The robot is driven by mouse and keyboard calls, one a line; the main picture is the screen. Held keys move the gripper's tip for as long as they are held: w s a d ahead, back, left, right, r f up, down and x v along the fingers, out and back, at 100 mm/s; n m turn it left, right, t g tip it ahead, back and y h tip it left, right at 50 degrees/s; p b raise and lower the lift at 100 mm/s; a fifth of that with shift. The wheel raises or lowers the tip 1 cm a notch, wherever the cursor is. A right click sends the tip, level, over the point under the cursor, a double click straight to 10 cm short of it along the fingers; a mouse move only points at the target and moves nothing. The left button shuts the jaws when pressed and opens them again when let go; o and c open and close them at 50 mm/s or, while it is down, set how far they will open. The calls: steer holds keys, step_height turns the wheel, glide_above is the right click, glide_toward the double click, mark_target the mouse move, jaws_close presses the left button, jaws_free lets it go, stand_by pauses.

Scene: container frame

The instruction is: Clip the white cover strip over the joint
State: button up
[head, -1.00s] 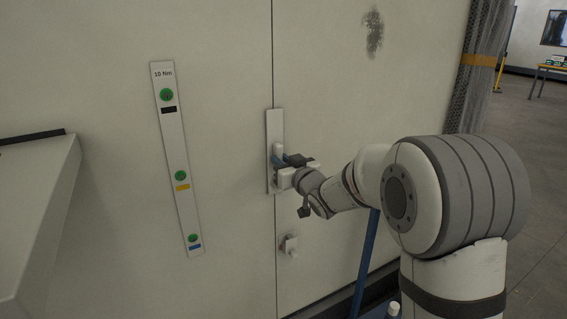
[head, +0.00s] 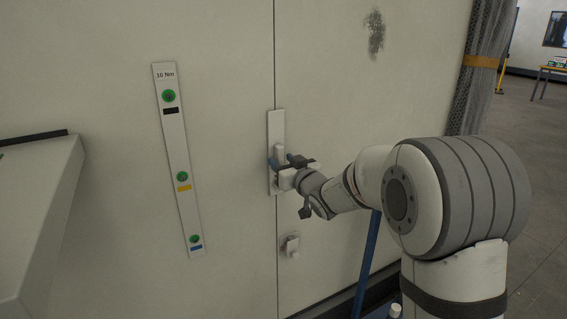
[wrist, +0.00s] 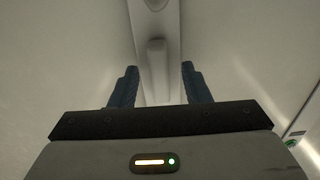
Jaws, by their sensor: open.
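The white cover strip (head: 275,125) stands upright against the pale wall, in line with the vertical joint (head: 274,60), and covers a stretch of it. A raised white grip block (head: 280,151) sticks out from its middle. My gripper (head: 284,162) is at this block, its blue fingers spread to either side. In the wrist view the gripper (wrist: 158,82) is open, with the strip (wrist: 154,18) and its block (wrist: 157,58) between the fingers and a gap beside each. The strip's lower part is partly hidden by the gripper. I cannot tell how firmly it is seated.
A small white fitting (head: 289,246) sits on the wall below the strip. A marked panel with green dots (head: 178,150) is to the left. A pale bench (head: 40,190) juts in at far left. A blue post (head: 367,262) stands beneath my arm. Open floor lies at right.

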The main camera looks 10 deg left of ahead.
steer(key=s+d+r+m+g+h+p, duration=0.2)
steer(key=s+d+h+p, duration=0.2)
steer(key=s+d, duration=0.45)
steer(key=s+d+r+m+g+h+p, duration=0.1)
steer(key=s+d+r+m+h+p, duration=0.15)
steer(key=s+d+h+p, duration=0.4)
steer(key=s+d+m+g+p, duration=0.1)
steer(key=s+d+g+p, duration=0.1)
steer(key=s, duration=0.9)
steer(key=s+d+m+g+p, duration=0.1)
steer(key=s+d+g+p, duration=0.2)
steer(key=s, duration=0.9)
steer(key=d+g, duration=0.2)
steer(key=g, duration=0.2)
steer(key=shift+s+d+r, duration=0.2)
steer(key=shift+s+d, duration=0.1)
